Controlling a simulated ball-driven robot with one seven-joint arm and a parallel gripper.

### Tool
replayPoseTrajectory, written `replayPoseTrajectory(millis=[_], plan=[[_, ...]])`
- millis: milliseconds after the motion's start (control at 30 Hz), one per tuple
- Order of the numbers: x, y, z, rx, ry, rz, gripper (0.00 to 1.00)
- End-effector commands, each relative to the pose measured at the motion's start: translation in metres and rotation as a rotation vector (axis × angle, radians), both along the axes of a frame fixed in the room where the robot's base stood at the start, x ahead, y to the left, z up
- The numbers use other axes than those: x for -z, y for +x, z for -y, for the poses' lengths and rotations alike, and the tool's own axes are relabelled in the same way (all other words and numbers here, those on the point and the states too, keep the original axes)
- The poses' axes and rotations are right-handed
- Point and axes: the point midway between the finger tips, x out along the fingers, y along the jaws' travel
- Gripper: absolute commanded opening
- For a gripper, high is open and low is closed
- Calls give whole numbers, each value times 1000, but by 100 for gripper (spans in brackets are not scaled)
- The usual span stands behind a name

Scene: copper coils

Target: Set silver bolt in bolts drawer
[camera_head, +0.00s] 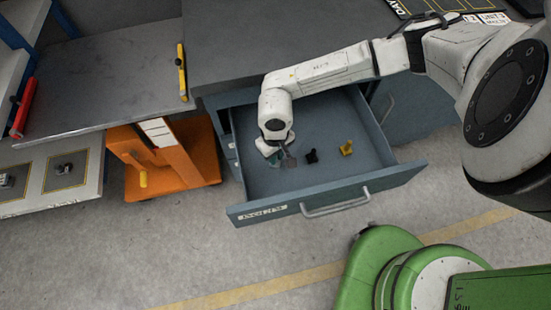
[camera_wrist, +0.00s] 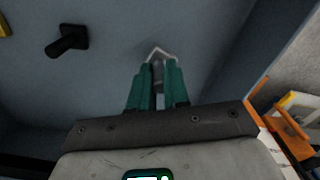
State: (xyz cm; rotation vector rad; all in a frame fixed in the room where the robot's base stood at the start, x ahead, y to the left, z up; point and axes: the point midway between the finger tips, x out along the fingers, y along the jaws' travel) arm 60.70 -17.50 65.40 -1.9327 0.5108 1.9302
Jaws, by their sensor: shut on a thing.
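The drawer (camera_head: 375,183) is pulled open, with a white label (camera_head: 263,211) on its front that I cannot read clearly. My gripper (camera_head: 278,160) reaches down into the left part of the drawer. In the wrist view my gripper's teal fingers (camera_wrist: 158,80) are shut on the silver bolt (camera_wrist: 158,54). The bolt's grey head shows beyond the fingertips and the fingers hide part of the rest. It also shows small in the head view (camera_head: 290,162). I cannot tell whether it touches the drawer floor.
A black bolt (camera_head: 311,156) and a yellow bolt (camera_head: 346,148) lie in the drawer, right of my gripper. The black bolt also shows in the wrist view (camera_wrist: 68,41). An orange cart (camera_head: 185,165) stands left of the drawer. The drawer's front and right floor is clear.

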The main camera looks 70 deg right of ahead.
Motion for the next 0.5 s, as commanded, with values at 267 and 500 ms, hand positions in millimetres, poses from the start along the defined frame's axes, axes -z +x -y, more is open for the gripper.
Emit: replayPoseTrajectory(millis=[267,500], plan=[[30,-1,0,0,0,0,0],[30,-1,0,-1,-1,0,0]])
